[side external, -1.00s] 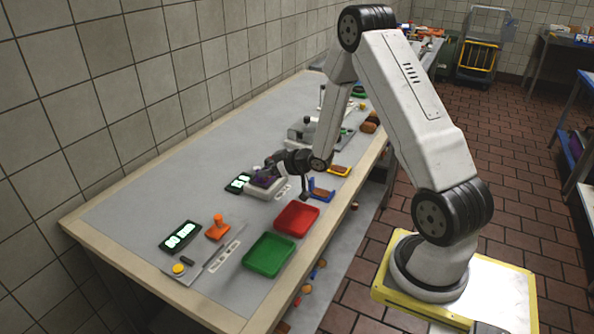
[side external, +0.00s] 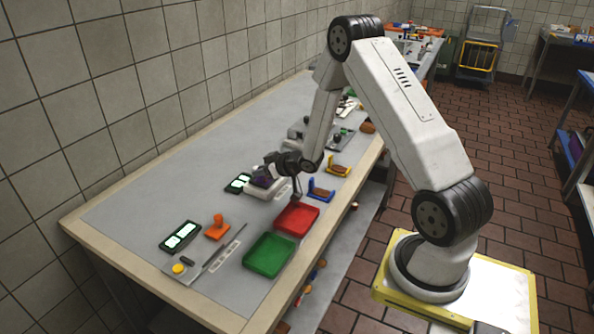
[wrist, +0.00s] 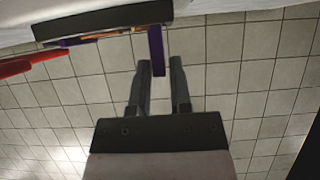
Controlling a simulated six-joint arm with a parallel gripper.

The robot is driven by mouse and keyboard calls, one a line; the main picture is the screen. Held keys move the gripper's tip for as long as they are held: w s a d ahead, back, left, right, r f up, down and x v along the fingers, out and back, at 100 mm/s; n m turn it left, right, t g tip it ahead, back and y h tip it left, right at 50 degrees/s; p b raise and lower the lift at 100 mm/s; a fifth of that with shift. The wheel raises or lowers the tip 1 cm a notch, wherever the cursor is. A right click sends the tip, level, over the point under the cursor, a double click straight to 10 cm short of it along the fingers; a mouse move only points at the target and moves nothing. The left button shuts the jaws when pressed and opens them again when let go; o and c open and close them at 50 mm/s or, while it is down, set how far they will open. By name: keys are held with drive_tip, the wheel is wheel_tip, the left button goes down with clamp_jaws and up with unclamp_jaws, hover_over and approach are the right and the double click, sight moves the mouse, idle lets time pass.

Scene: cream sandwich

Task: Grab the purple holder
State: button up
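The purple holder (side external: 261,180) sits on a white block-like device at the middle of the table, largely hidden by my gripper in the side view. In the wrist view, a purple upright tab (wrist: 156,50) hangs from the holder, with a brownish-orange layer showing beside it under a dark plate. My gripper (side external: 271,165) is just above and beside the holder. In the wrist view my gripper's two fingers (wrist: 161,66) are apart.
A red tray (side external: 297,233) and a green tray (side external: 269,272) lie along the front edge. A blue holder (side external: 321,194) and a yellow holder (side external: 338,171) stand to the right. An orange handled tool (side external: 217,228) and a display (side external: 180,236) are at the left. The back-left table is clear.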

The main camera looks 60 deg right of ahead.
clamp_jaws()
drive_tip(key=shift+r, duration=0.15)
drive_tip(key=shift+r, duration=0.75)
drive_tip(key=s+a+r, duration=0.2)
drive_tip(key=s+r, duration=0.3)
drive_tip(key=s, duration=0.1)
drive_tip(key=s+a+r, duration=0.2)
drive_tip(key=s+r, duration=0.4)
drive_tip(key=s, duration=0.1)
drive_tip(key=shift+a, duration=0.3)
drive_tip(key=shift+s+r, duration=0.1)
